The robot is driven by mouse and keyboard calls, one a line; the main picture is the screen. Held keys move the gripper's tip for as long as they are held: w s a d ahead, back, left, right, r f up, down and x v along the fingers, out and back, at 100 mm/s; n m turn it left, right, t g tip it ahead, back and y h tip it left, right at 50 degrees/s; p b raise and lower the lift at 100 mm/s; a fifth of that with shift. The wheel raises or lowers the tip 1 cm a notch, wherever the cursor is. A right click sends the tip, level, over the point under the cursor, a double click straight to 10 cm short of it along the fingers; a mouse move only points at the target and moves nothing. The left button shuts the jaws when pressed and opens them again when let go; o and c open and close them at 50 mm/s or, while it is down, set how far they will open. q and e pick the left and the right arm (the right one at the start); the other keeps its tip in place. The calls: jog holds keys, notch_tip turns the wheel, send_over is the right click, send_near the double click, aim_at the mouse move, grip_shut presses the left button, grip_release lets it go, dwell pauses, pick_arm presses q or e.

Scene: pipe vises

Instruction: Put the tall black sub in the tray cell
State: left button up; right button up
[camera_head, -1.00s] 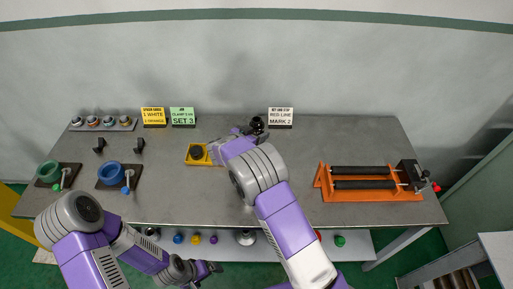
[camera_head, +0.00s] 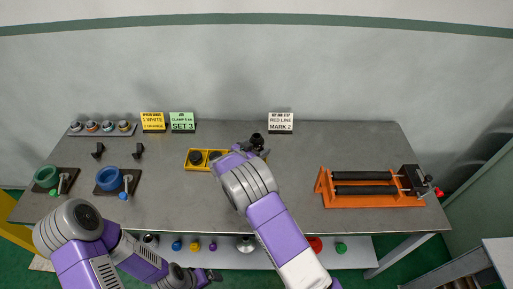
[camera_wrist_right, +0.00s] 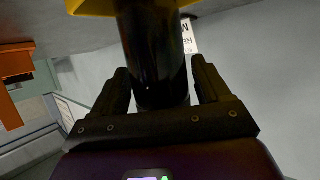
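The tall black sub (camera_wrist_right: 155,50) is a dark glossy cylinder between the two fingers of my right gripper (camera_wrist_right: 162,88) in the right wrist view. A yellow edge (camera_wrist_right: 90,6) crosses behind the sub's far end. My left gripper (camera_head: 212,275) is low, in front of the table; its fingers are unclear.
An orange roller vise (camera_head: 370,188) stands at the right. Green (camera_head: 47,175) and blue (camera_head: 108,178) ring fixtures are at the left. Signs (camera_head: 281,123) and a rack of rings (camera_head: 103,128) line the back. The table between tray and orange vise is largely clear.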

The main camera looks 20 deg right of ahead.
jog(key=shift+o, duration=0.8)
jog(key=shift+r, duration=0.3)
jog(key=p+v, duration=0.2)
jog(key=v, duration=1)
